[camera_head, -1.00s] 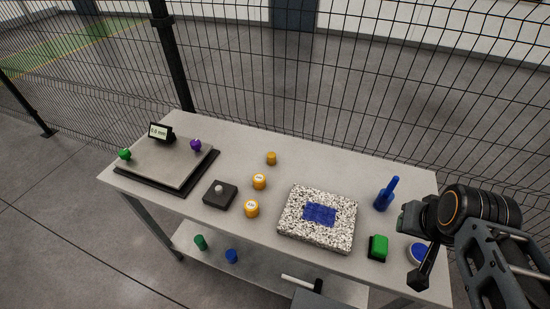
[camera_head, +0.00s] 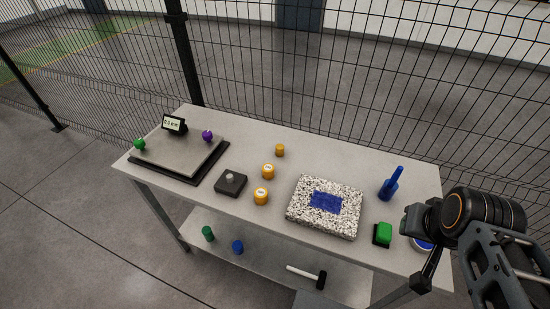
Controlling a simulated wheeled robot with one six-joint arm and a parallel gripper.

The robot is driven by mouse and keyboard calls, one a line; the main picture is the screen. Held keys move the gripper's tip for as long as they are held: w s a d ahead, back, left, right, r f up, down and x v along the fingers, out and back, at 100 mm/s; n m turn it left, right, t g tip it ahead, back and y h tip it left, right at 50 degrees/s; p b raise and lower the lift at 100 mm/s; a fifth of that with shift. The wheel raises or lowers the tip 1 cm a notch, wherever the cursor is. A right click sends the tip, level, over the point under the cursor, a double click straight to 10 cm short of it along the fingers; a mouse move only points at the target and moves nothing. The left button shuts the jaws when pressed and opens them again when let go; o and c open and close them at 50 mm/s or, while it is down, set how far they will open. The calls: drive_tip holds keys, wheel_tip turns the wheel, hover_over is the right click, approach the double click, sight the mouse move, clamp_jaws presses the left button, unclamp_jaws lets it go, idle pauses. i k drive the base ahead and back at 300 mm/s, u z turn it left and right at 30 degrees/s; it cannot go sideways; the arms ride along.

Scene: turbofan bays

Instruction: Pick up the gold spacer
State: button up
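Three small gold cylinders stand on the grey table. The plain gold one (camera_head: 280,150) is farthest back. A gold one with a white top label (camera_head: 268,171) is in the middle, and another labelled one (camera_head: 261,196) is nearest the front. The plain one looks like the gold spacer, but the view is too small to be sure. My gripper (camera_head: 422,258) is at the right, over the table's right end, well apart from the gold pieces. I cannot make out both fingertips or the gap between them. Nothing is seen held in it.
A black-edged plate (camera_head: 180,153) with green and purple knobs and a display is at left. A dark block (camera_head: 230,182), a speckled slab (camera_head: 335,224), a blue bottle (camera_head: 390,184) and a green button (camera_head: 383,233) share the table. A hammer (camera_head: 307,276) lies on the lower shelf.

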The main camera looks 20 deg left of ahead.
sight(280, 149)
drive_tip(key=k, duration=0.3)
drive_tip(key=z, duration=2.45)
drive_tip(key=k, duration=2.35)
drive_tip(key=u, duration=2.5)
drive_tip(key=i, duration=1)
drive_tip(key=u, duration=0.05)
